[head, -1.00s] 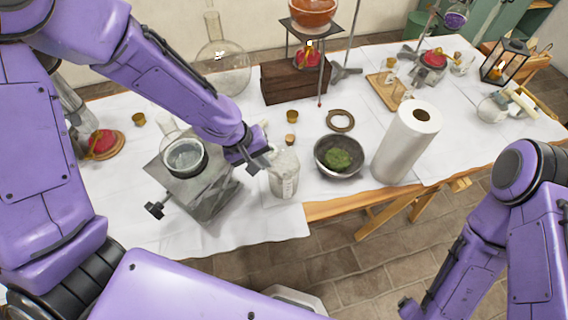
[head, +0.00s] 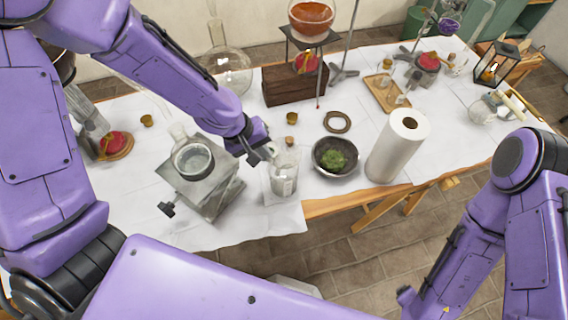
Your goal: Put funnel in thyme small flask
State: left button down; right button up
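My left gripper (head: 264,155) is over the front of the table, at the upper left rim of a clear glass vessel (head: 284,178). Its fingers are small and partly hidden, so I cannot tell whether they are open or shut on something. I cannot clearly make out a funnel. A small clear flask neck (head: 179,133) shows behind the metal lab jack; I cannot read any label or tell whether it is the thyme flask. My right arm is at the lower right, with its gripper out of view.
A metal lab jack (head: 214,197) bears a dark-rimmed glass dish (head: 193,160). A dark bowl with green matter (head: 335,158) and a paper roll (head: 395,148) stand right of the glass vessel. A wooden block (head: 290,86) and a large round flask (head: 228,70) are behind.

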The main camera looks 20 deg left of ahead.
pick_arm(q)
jog(key=shift+r+p, duration=1.3)
jog(key=shift+r, duration=1.3)
